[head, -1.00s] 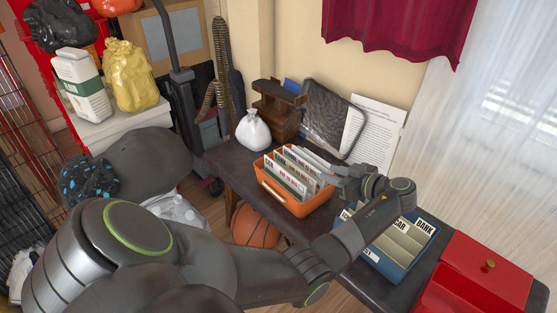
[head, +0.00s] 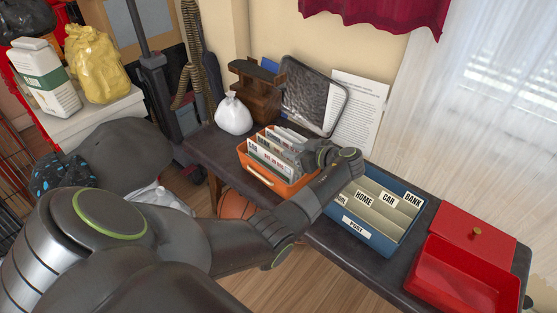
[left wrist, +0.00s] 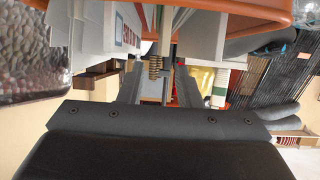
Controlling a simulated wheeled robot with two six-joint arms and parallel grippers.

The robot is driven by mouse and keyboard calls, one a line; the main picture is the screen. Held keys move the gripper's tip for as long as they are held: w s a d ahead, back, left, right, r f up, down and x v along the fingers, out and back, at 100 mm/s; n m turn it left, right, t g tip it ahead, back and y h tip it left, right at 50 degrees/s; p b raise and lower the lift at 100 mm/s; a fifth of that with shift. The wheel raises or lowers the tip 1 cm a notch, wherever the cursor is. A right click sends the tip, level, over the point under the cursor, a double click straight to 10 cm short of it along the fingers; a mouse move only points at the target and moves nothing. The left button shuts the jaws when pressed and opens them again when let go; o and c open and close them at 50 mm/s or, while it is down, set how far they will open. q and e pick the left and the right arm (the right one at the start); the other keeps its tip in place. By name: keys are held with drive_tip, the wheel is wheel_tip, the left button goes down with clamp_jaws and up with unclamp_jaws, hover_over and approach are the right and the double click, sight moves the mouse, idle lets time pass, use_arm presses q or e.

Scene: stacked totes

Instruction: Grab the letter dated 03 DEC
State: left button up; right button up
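The orange tote (head: 271,178) stands on the dark table and holds several upright letters (head: 268,158) and dividers. The front letters carry red print too small to read, so I cannot tell which one is dated 03 DEC. My left gripper (head: 316,156) is at the right end of this tote, partly hiding its contents. In the left wrist view, the fingers (left wrist: 157,90) stand apart with a gap between them. The letters (left wrist: 125,35), one with red print, and the orange tote's rim (left wrist: 230,18) show just beyond the fingers. My right gripper is not in view.
A blue box (head: 365,236) with dividers marked HOME, CAR and BANK stands right of the orange tote. An open red box (head: 460,275) is at the table's right end. A white bag (head: 233,115), a brown stand and a leaning sheet (head: 359,110) stand behind.

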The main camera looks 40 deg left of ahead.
sight(280, 148)
use_arm(q)
drive_tip(key=x, duration=0.6)
drive_tip(key=shift+b, duration=0.35)
drive_tip(key=shift+d, duration=0.1)
clamp_jaws()
